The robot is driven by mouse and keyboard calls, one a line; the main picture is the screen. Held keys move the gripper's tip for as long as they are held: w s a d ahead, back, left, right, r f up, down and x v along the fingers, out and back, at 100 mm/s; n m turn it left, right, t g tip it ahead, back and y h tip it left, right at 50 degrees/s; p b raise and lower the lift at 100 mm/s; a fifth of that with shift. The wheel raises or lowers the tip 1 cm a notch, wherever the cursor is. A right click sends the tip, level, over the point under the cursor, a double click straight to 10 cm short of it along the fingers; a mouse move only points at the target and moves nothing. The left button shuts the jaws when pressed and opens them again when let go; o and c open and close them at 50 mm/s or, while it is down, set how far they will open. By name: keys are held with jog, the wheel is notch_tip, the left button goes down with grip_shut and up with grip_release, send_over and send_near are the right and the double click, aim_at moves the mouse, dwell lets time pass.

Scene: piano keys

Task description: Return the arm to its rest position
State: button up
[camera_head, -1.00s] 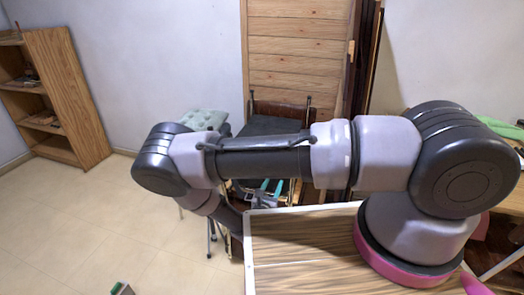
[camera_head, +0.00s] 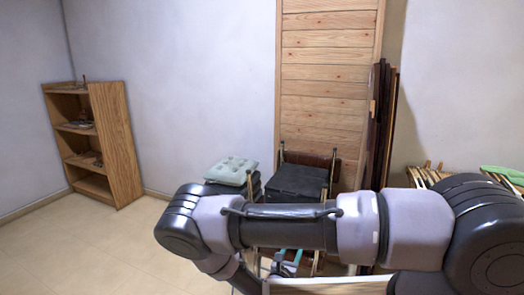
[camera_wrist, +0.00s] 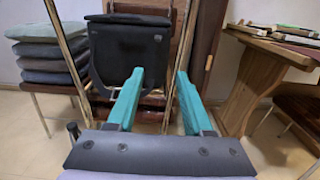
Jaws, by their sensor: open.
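My gripper (camera_wrist: 160,88) shows in the wrist view with two teal fingers held apart and nothing between them. The gripper there is mostly hidden under the arm, with a bit of teal (camera_head: 288,262) showing below the forearm.
A wooden shelf (camera_head: 122,140) stands in the left corner. Cushions (camera_head: 232,170) are stacked beside black chairs (camera_head: 300,180) at a wooden panel (camera_head: 325,80). A wooden table (camera_wrist: 262,75) stands at right in the wrist view. The floor (camera_head: 80,250) at left is clear.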

jog(key=s+d+r+m+g+h, duration=0.1)
jog(key=d+r+m+g, duration=0.2)
jog(key=r+m+g, duration=0.35)
jog(key=s+d+r+m+g+h, duration=0.15)
jog(key=d+r+m+g, duration=0.25)
jog(key=r+m, duration=0.6)
jog(key=s+d+r+m+g, duration=0.1)
jog(key=d+r+m+g, duration=0.2)
jog(key=r+m+g, duration=0.55)
jog(key=s+d+r+m+t+y, duration=0.1)
jog(key=s+r+m+t+y, duration=0.2)
jog(key=r, duration=0.7)
jog(key=s+d+r+m+t+y, duration=0.1)
jog(key=s+r+m+t+y, duration=0.2)
jog(key=s+r, duration=0.4)
jog(key=s+d+r+m+t+y, duration=0.1)
jog(key=s+r+m+t+y, duration=0.2)
jog(key=r, duration=1)
jog(key=shift+s+d+r+m+t+y, duration=0.25)
jog(key=shift+s+m+y, duration=0.55)
jog(key=shift+s+y, duration=0.45)
